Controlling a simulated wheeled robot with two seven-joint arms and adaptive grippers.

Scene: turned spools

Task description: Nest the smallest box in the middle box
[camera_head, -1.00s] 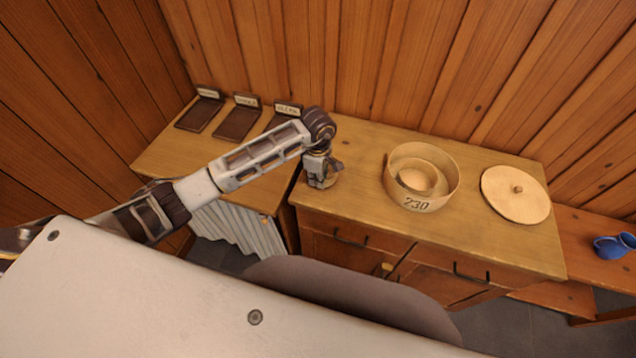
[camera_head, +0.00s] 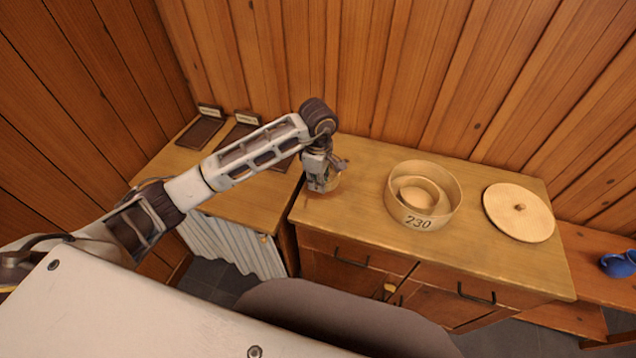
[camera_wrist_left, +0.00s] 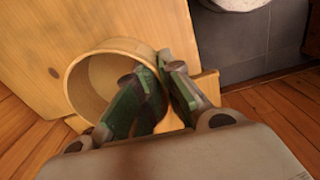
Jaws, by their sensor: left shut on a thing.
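The smallest box, a round pale wooden one, is at my left gripper (camera_head: 318,188), near the left end of the wooden counter, mostly hidden by the gripper in the head view. In the left wrist view the box (camera_wrist_left: 82,85) shows its open mouth. The green fingers (camera_wrist_left: 163,100) are shut on its wall. The middle box (camera_head: 418,192) sits inside the large round box marked 230 (camera_head: 418,222), to the right of my gripper. My right gripper is not in view.
A round lid with a knob (camera_head: 512,222) lies on the counter (camera_head: 360,165) right of the large box. Dark plaques (camera_head: 199,133) lie on the lower left surface, partly behind my arm. A blue jug (camera_head: 617,264) is at far right. A plank wall stands behind.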

